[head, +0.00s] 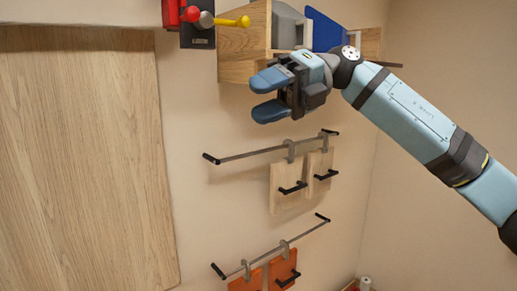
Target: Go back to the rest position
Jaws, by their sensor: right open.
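My right gripper (268,95) is at the upper middle of the head view. Its arm comes in from the right edge. Its two blue fingers point left and stand apart, with nothing between them. It is in front of the lower part of a wooden wall shelf box (240,62) and hides part of it. My left gripper is not in the view.
A wooden panel (85,160) fills the left side. Two metal rails (250,153) are on the wall, with light wooden boards (284,190) on the upper and orange boards (283,270) on the lower. The wall at right is bare.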

